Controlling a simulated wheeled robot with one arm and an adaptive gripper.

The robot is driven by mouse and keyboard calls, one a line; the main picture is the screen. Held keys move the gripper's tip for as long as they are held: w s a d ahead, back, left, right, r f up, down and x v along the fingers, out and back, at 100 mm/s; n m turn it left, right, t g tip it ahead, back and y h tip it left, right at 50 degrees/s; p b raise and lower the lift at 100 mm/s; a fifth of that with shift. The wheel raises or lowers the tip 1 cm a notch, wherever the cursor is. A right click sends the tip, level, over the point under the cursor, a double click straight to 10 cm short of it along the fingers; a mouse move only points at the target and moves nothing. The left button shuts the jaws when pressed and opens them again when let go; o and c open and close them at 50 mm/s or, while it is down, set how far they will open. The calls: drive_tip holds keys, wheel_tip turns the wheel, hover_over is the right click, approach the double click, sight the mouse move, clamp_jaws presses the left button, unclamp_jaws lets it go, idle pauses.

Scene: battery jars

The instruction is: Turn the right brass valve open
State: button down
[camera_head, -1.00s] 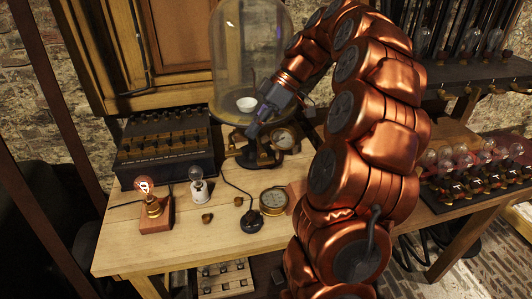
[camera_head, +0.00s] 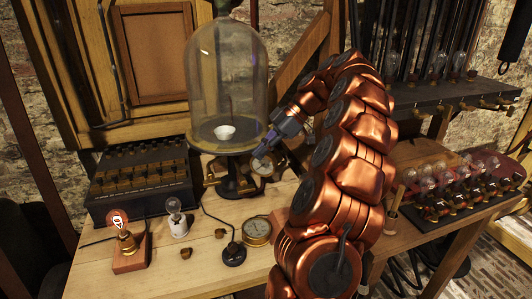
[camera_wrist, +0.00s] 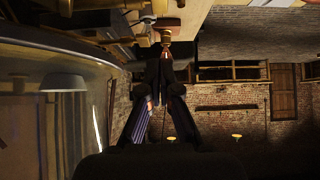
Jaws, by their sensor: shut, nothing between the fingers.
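The glass bell jar (camera_head: 228,85) stands on a dark stand (camera_head: 232,185) on the wooden table. A small brass fitting (camera_head: 211,180) shows at the left of the stand. The right brass valve is not clearly visible in the head view; my gripper and a round gauge (camera_head: 263,166) are in that area. My gripper (camera_head: 260,153) is shut and empty at the lower right of the jar. In the wrist view its fingers (camera_wrist: 166,62) meet close to a small brass-coloured piece (camera_wrist: 166,37); I cannot tell whether they touch or whether this is the valve.
A dark switch box (camera_head: 142,182), a bulb on a wooden block (camera_head: 130,250), a white-based bulb (camera_head: 176,217) and a brass gauge (camera_head: 257,231) are on the table. A rack of bulbs (camera_head: 462,190) is at right.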

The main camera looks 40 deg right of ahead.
sight(240, 189)
drive_tip(key=x, duration=0.4)
drive_tip(key=shift+a, duration=0.15)
drive_tip(key=f, duration=0.1)
drive_tip(key=a+f+p, duration=0.1)
drive_tip(key=f, duration=0.2)
drive_tip(key=shift+w+a+p, duration=0.2)
drive_tip(key=shift+w+p, duration=0.1)
drive_tip(key=shift+p, duration=0.05)
drive_tip(key=shift+f, duration=0.9)
drive_tip(key=shift+a+g+h, duration=0.1)
drive_tip(key=shift+g+h, duration=0.2)
drive_tip(key=shift+h, duration=0.2)
drive_tip(key=shift+w+a+g+h+b, duration=0.15)
drive_tip(key=shift+g+h+b, duration=0.15)
drive_tip(key=shift+h+b, duration=0.6)
